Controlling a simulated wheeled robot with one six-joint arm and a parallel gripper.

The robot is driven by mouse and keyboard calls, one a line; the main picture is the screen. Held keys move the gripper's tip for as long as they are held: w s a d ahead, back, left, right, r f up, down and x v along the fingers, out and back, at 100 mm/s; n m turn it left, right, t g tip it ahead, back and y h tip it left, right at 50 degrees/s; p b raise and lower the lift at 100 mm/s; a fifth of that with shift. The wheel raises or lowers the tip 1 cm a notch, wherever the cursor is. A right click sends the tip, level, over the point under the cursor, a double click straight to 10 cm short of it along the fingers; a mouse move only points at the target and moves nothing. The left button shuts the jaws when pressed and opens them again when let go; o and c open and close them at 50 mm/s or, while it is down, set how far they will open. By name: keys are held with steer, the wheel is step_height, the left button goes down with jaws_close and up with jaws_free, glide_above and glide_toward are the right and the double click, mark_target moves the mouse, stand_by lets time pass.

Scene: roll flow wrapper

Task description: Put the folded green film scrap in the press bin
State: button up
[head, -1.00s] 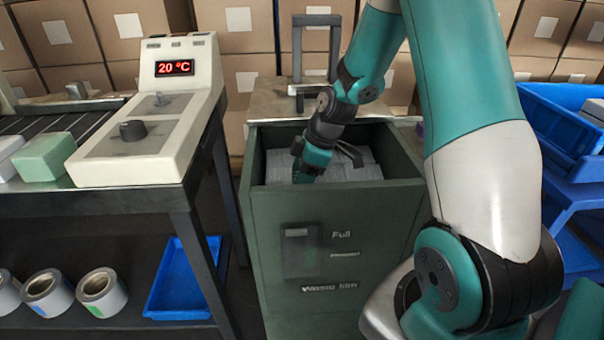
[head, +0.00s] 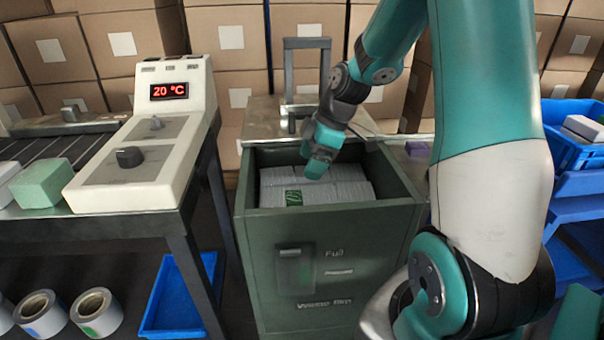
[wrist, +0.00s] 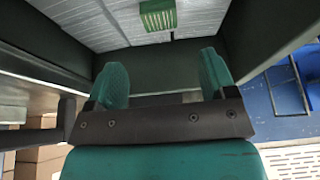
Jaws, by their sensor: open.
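The folded green film scrap (head: 294,197) lies on top of the white-grey contents (head: 335,183) of the dark green press bin (head: 330,228), near its front wall. It also shows in the wrist view (wrist: 158,15), flat and apart from the fingers. My gripper (head: 317,170) is above the bin's opening, tilted down. In the wrist view its two green fingers (wrist: 160,75) are spread, with nothing between them. The bin is open at the top and well filled.
A sealing console (head: 145,150) showing 20 °C stands on the table at left, beside a pale green block (head: 42,184). A metal frame (head: 304,80) rises behind the bin. Blue crates (head: 572,150) are at right. A blue tray (head: 178,300) and several rolls (head: 97,312) are below the table.

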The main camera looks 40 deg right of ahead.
steer(key=s+a+r+m+g, duration=0.1)
steer(key=s+a+r, duration=0.3)
steer(key=a, duration=0.4)
steer(key=s+a+r+m, duration=0.1)
steer(key=s+a+r, duration=0.25)
steer(key=a, duration=0.55)
steer(key=s+a+r+m+g, duration=0.1)
steer(key=s+a+r+m, duration=0.1)
steer(key=s+a, duration=0.6)
steer(key=s+r, duration=0.1)
steer(key=s, duration=0.3)
steer(key=shift+g, duration=0.3)
step_height(320, 180, up, 21)
steer(key=p, duration=2.1)
steer(key=shift+p, duration=0.3)
